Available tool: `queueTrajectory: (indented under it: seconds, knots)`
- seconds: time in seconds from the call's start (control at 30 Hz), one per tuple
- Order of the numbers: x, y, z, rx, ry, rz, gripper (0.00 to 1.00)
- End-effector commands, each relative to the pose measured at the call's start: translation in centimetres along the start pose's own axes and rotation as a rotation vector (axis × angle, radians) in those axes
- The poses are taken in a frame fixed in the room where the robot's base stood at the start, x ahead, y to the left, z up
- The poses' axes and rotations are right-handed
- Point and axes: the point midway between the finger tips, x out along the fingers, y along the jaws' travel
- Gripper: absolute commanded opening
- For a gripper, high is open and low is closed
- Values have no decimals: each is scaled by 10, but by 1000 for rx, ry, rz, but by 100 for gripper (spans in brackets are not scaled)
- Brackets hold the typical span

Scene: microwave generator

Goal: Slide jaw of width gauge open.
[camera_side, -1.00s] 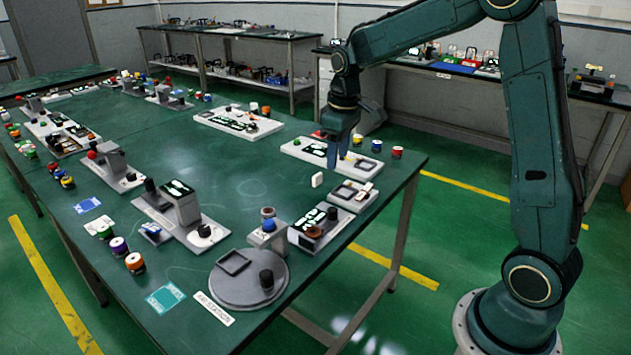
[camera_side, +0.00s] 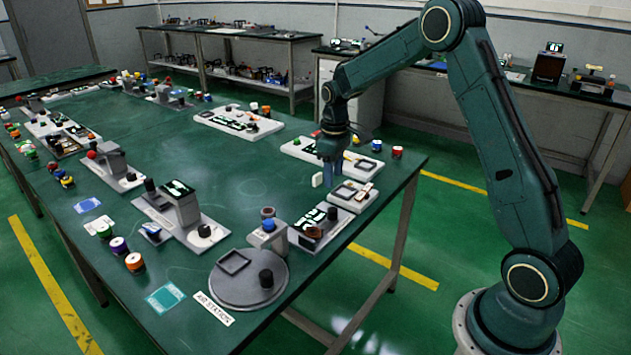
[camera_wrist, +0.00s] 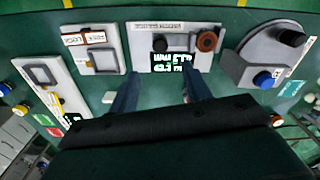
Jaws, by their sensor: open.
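My gripper (camera_side: 330,173) hangs fingers-down over the right side of the green table, just behind the framed fixture. It is open, and nothing shows between its two fingers in the wrist view (camera_wrist: 161,75). Ahead of the fingers there is a pale unit (camera_wrist: 140,40) with a black knob, a brown ring and a black-and-white display. It also shows in the side view (camera_side: 302,240), in front of my gripper. I cannot read its label or tell for certain that it is the width gauge. The fingers look apart from it.
A fixture with a square frame (camera_wrist: 85,62) stands left of the unit in the wrist view. A grey fixture with a blue knob (camera_wrist: 240,70) stands right. A small white block (camera_side: 317,180) is beside my gripper. The table's middle (camera_side: 235,165) is clear.

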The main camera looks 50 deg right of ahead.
Motion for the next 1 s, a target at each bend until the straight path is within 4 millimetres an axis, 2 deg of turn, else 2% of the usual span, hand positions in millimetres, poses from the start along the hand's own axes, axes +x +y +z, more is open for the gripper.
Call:
queueTrajectory:
  seconds: [0.7, 1.0]
  knots:
    - [102, -1, 1, 0, -3, -2, 48]
    - [124, 0, 0, 0, -1, 0, 48]
